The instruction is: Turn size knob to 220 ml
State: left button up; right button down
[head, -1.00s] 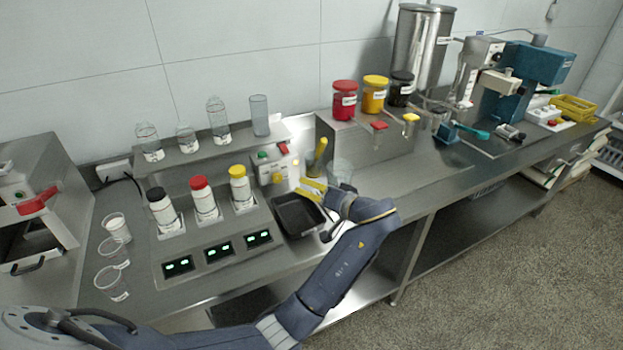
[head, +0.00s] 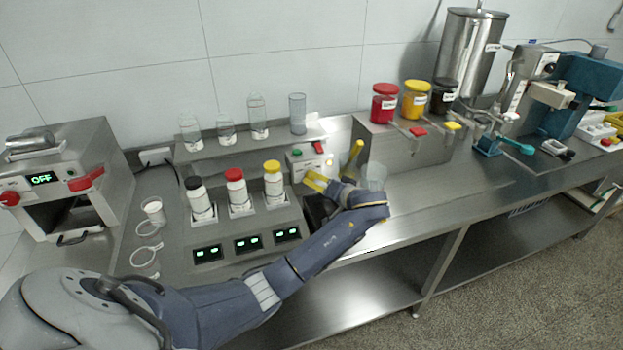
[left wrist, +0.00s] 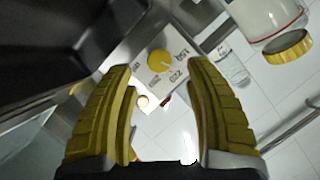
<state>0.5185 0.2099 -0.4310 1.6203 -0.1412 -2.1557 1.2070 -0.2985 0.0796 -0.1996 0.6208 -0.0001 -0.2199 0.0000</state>
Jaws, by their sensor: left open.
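The size knob (left wrist: 162,62) is yellow and round, on a white panel (left wrist: 143,48) with printed "150" and "220" marks beside it in the left wrist view. Which mark it points to is too small to tell. In the head view the control box (head: 303,167) stands behind my left gripper (head: 317,183), and the fingers partly cover its front. My left gripper (left wrist: 159,70) is open, its yellow fingers spread on either side of the knob in the picture. Nothing is between the fingers, and I cannot see contact with the knob.
A black tray (left wrist: 55,45) lies close beside the gripper, mostly hidden by my arm in the head view. Bottles with black, red (head: 235,181) and yellow caps stand to the left. The right counter has free room.

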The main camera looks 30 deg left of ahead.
aim_at(311, 178)
pick_arm(q)
jog(key=shift+x, duration=2.55)
jog(key=shift+c, duration=0.3)
